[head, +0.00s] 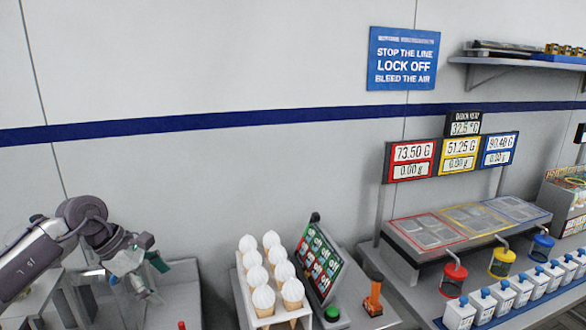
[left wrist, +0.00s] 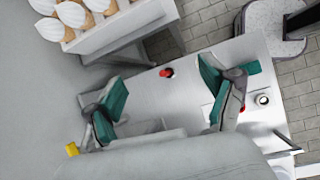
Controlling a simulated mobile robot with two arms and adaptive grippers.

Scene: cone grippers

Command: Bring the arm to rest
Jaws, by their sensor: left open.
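My left arm (head: 38,258) comes in from the left in the head view and is bent at a dark joint. My left gripper (head: 148,270) hangs at its end, in front of the wall and left of the cone rack. In the left wrist view the two green-padded fingers of this gripper (left wrist: 165,98) are wide apart with nothing between them. A light work surface shows below them. My right gripper is in neither view.
A white rack of ice-cream-like cones (head: 264,285) stands right of the gripper; the cones also show in the wrist view (left wrist: 75,15). A sloped panel (head: 320,262) stands beside it. A red knob (left wrist: 166,72) shows below the fingers. Scales and dispensers fill the right.

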